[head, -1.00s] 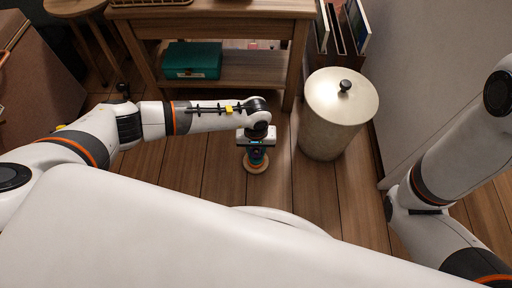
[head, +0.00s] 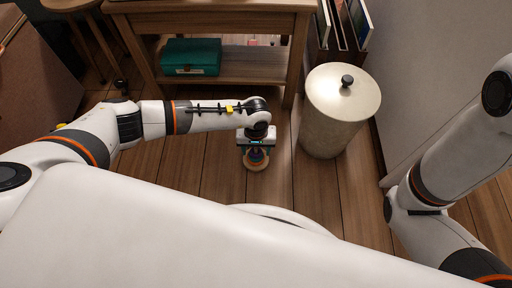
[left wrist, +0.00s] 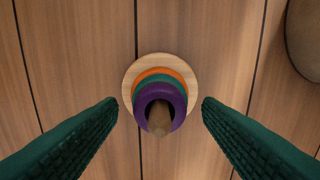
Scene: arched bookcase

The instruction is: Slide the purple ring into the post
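A ring stacker stands on the floor, with a round pale wooden base (left wrist: 131,76) and a wooden post (left wrist: 159,119). The purple ring (left wrist: 160,88) is around the post, above a green ring (left wrist: 148,81) and an orange ring (left wrist: 158,72). Whether the purple ring touches the green one is hard to tell. My left gripper (left wrist: 160,108) is open, pointing down, with its green fingers apart on either side of the purple ring and clear of it. In the head view, the left gripper (head: 256,147) is above the stacker's base (head: 256,166). My right gripper is out of view.
A cream lidded bin (head: 338,125) stands right of the stacker. Behind is a wooden shelf unit (head: 245,73) holding a teal box (head: 191,57). A book rack (head: 340,35) stands at the back right. The wooden floor (head: 215,180) around the stacker is clear.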

